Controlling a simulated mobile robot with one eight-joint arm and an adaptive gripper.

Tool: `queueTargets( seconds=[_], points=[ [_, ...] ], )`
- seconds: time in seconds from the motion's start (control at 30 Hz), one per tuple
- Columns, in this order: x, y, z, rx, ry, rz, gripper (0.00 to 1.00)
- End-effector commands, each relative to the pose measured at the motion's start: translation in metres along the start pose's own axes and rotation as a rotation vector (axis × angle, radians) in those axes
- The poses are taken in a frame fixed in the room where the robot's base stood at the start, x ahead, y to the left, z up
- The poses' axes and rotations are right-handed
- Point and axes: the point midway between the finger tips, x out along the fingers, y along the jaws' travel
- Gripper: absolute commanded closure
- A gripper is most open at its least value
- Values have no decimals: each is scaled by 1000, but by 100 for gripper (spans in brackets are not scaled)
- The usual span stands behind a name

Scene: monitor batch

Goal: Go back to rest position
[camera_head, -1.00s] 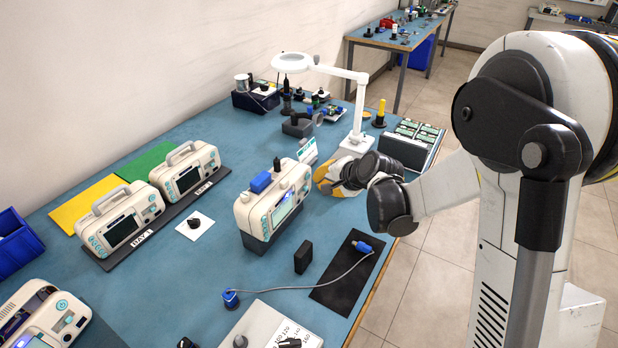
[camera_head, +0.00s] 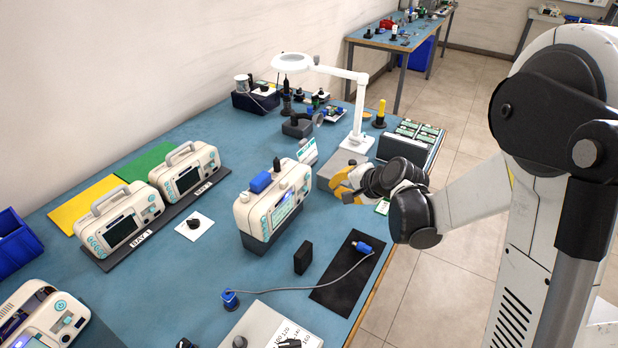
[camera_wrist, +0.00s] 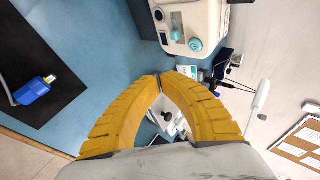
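My gripper (camera_head: 343,190) is over the right side of the blue bench, to the right of the white monitor with the blue block on top (camera_head: 274,204), and apart from it. In the wrist view, the yellow fingers of my gripper (camera_wrist: 162,76) curve in and their tips meet, with nothing seen held at the tips. A white piece with a dark knob (camera_wrist: 166,118) shows through the gap between the fingers, beyond them. The front of a white monitor (camera_wrist: 190,22) is at the top of the wrist view.
A magnifier lamp (camera_head: 357,105) stands behind my gripper, near a grey box (camera_head: 336,168) and a rack of green boards (camera_head: 420,131). A black mat (camera_head: 345,283) with a blue cable plug (camera_head: 364,247) lies in front. Two monitors stand at left on a Bay strip (camera_head: 160,232). Floor is free at right.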

Motion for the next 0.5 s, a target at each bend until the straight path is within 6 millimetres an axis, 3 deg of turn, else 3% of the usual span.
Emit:
queueTargets(
  seconds=[0.37,0.5],
  points=[
    [-1,0,0,-1,0,1,100],
    [-17,-5,4,-47,7,20,100]
  ],
)
